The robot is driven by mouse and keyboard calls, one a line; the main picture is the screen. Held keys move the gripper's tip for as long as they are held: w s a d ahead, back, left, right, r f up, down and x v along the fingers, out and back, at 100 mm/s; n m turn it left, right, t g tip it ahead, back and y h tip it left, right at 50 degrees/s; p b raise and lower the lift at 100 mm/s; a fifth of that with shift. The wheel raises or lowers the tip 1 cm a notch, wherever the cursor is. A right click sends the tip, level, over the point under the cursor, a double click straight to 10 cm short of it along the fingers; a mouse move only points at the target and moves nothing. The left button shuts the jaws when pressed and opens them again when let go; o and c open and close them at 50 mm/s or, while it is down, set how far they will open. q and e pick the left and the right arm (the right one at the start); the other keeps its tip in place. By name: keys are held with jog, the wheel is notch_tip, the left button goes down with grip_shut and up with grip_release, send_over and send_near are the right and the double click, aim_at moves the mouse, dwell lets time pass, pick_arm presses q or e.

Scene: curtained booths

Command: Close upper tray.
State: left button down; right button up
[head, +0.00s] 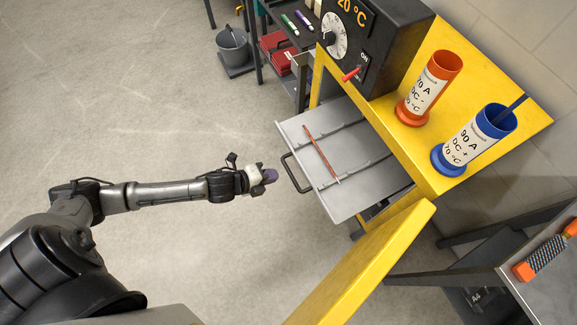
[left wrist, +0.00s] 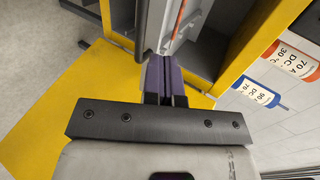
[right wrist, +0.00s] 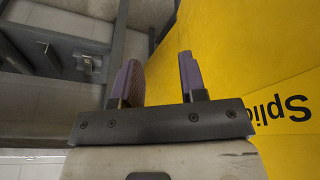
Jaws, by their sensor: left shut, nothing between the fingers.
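The upper tray (head: 345,195) is a grey metal tray that sticks out to the left from the yellow cabinet (head: 450,150) in the head view. A thin red-orange rod (head: 321,152) lies on it. The tray's dark handle (head: 289,173) is at its left end. My left gripper (head: 271,176) is just left of the handle, with a small gap in the picture; contact cannot be told. In the left wrist view its purple fingers (left wrist: 164,80) are together and empty. My right gripper (right wrist: 160,80) shows only in the right wrist view, fingers apart and empty, beside a yellow panel (right wrist: 255,60).
The yellow cabinet door (head: 365,265) stands open in front of the tray. An orange holder (head: 428,90) and a blue holder (head: 474,139) stand on top, beside a black control box (head: 375,45). A bucket (head: 232,46) is at the back left. Floor left of the tray is clear.

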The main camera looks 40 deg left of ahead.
aim_at(301, 168)
pick_arm(q)
jog(key=b+x, duration=0.2)
jog(key=x, duration=0.6)
jog(key=shift+w+a, duration=0.1)
jog(key=shift+w, duration=0.1)
jog(key=shift+w+d+f+b, duration=0.3)
jog(key=shift+w+f+b, duration=0.1)
jog(key=shift+w, duration=0.15)
